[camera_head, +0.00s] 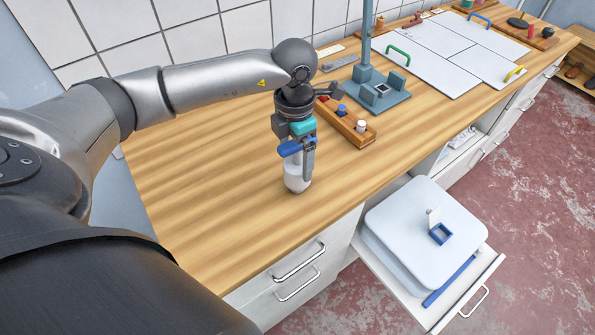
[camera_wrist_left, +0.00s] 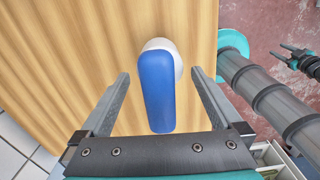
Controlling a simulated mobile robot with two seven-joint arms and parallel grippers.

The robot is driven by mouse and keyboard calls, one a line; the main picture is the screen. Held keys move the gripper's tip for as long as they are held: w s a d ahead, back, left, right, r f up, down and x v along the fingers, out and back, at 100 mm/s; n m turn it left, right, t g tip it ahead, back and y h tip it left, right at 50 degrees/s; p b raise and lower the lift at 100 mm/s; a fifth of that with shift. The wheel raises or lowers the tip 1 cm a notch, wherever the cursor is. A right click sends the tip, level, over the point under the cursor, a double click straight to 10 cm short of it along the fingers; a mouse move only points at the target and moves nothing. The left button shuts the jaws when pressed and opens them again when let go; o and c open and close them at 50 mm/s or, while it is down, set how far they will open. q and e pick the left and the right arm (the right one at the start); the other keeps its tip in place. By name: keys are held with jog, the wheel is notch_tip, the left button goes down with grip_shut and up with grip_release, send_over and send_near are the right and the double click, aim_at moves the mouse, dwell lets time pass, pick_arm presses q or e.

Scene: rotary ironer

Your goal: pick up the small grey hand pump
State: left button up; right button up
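The small hand pump stands on the wooden worktop below my left gripper (camera_head: 300,165). Its pale grey-white rounded body (camera_head: 295,183) shows under the fingers, and its blue lever (camera_head: 289,148) sticks out to the left. In the left wrist view the blue lever (camera_wrist_left: 156,90) lies between the two fingers, with the pale body (camera_wrist_left: 166,50) behind it. The fingers are apart, with a gap on each side of the lever. My right gripper (camera_wrist_left: 292,57) shows small at the right edge of the left wrist view, its fingers apart, above the floor; it holds nothing I can see.
A wooden block with knobs (camera_head: 350,128) and a blue-grey stand (camera_head: 378,95) are close on the right. White panels with coloured handles (camera_head: 435,52) lie beyond. An open drawer holding a white container (camera_head: 410,215) juts out in front. The worktop left of the pump is clear.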

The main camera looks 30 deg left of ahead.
pick_arm(q)
grip_shut()
dwell(0.6)
